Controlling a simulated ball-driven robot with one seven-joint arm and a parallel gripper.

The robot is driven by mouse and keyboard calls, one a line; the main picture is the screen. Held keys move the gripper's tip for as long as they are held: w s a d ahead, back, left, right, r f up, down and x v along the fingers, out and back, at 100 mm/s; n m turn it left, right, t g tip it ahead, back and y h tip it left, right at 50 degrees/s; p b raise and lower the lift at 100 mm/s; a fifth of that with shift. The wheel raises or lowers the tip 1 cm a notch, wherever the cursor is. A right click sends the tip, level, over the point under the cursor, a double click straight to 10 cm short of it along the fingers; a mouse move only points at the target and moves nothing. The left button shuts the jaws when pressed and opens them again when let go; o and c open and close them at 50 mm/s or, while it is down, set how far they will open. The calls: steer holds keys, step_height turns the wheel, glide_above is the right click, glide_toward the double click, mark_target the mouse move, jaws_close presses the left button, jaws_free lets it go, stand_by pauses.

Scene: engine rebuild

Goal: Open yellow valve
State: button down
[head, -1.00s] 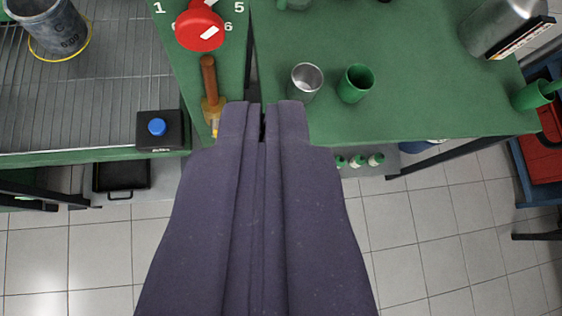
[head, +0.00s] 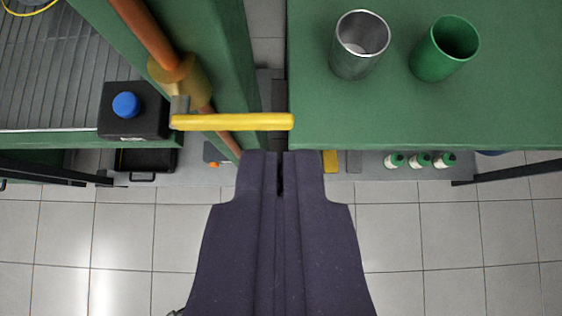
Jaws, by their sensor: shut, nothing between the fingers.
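The yellow valve shows as a long yellow lever (head: 240,122) on a brass valve body (head: 178,78). The body sits on a copper pipe (head: 146,28) along the green post. The lever lies level in the picture, pointing right, across the pipe. My gripper (head: 279,156) is shut and empty. Its tips are just below the lever's right end in the picture; I cannot tell the depth between them. Nothing hides the lever.
A black box with a blue button (head: 126,105) is on the left bench. A metal cup (head: 359,45) and a green cup (head: 444,48) stand on the green table (head: 520,110) at the right. Several green-and-white bottles (head: 419,160) sit below. A narrow gap separates post and table.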

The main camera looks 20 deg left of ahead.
steer(key=b, duration=0.2)
glide_above(280, 130)
steer(key=s, duration=0.1)
step_height(280, 130, down, 7)
steer(key=shift+s+d+f, duration=0.1)
steer(key=shift+d+f, duration=0.1)
steer(key=shift+f, duration=0.4)
steer(key=shift+f+b, duration=0.3)
steer(key=shift+f, duration=0.6)
